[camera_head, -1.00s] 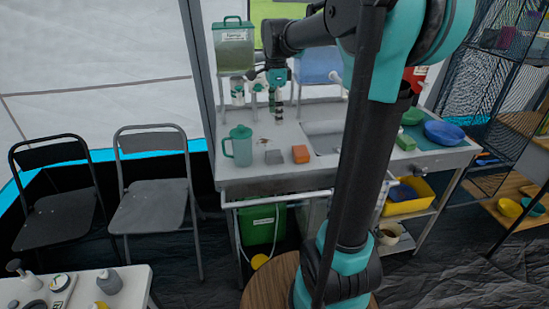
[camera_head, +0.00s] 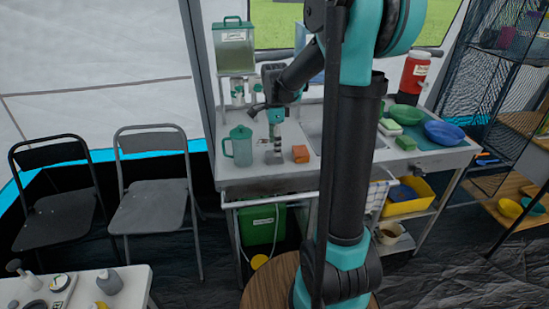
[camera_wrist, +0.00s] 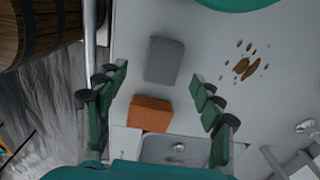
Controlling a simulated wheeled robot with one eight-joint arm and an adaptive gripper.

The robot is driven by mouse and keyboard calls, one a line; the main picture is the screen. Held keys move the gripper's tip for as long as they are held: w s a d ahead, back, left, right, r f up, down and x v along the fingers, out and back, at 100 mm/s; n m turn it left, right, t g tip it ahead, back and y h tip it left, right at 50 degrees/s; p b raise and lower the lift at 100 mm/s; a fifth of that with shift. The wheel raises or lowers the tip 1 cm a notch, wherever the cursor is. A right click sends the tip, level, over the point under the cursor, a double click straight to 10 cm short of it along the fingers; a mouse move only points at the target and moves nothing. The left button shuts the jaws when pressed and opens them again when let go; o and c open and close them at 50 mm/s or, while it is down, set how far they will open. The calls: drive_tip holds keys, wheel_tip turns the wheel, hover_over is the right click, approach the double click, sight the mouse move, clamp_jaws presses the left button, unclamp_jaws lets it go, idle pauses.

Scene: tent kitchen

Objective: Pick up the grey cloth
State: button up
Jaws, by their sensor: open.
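The grey cloth (camera_wrist: 164,59) is a folded rectangular block lying flat on the pale countertop in the wrist view. My gripper (camera_wrist: 159,80) is open and empty, with a finger to either side of the cloth's lower end in that picture. The fingers do not visibly touch it. The exact height of the fingertips above the cloth is hard to tell.
An orange block (camera_head: 300,154) lies close by, between the cloth and the sink (camera_wrist: 175,149). A teal pitcher (camera_head: 240,148) stands left of my gripper. Brown crumbs (camera_wrist: 245,67) lie on the counter. Green and blue bowls (camera_head: 444,132) sit at the counter's right.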

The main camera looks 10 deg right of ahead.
drive_tip(key=shift+w+f, duration=0.1)
drive_tip(key=shift+f, duration=2.2)
drive_tip(key=c, duration=1.1)
drive_tip(key=shift+r, duration=0.1)
wheel_tip(320, 180, up, 20)
